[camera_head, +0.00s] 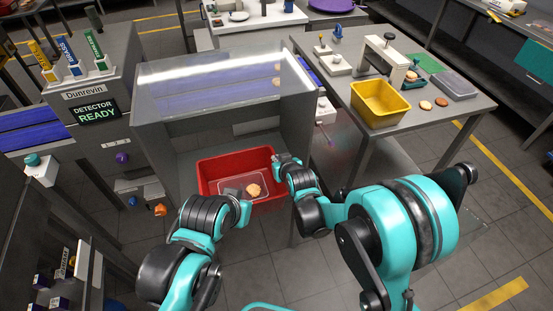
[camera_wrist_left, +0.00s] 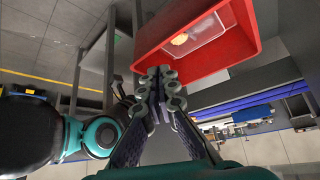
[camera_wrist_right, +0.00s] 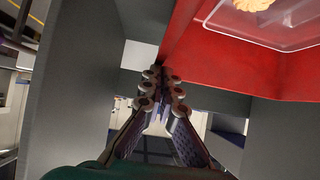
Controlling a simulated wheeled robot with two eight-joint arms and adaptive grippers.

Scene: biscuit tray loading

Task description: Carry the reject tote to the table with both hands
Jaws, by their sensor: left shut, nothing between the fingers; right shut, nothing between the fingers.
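The red reject tote (camera_head: 235,161) sits in the lower opening of the grey detector cabinet in the head view. A clear tray (camera_head: 232,192) and a pale biscuit (camera_head: 254,189) lie inside it. My left gripper (camera_head: 244,206) is shut and empty near the tote's front edge; its fingertips (camera_wrist_left: 158,77) appear beside the red tote wall (camera_wrist_left: 180,62) in the left wrist view. My right gripper (camera_head: 284,160) is shut and empty at the tote's right end; its fingertips (camera_wrist_right: 164,76) appear close to the red wall (camera_wrist_right: 222,68) in the right wrist view. Contact cannot be told.
A grey table (camera_head: 428,118) stands at the right, with a yellow bin (camera_head: 377,104), biscuits, a grey-lidded box (camera_head: 455,85) and a white device (camera_head: 387,57) on it. Cabinet walls (camera_head: 168,165) flank the tote.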

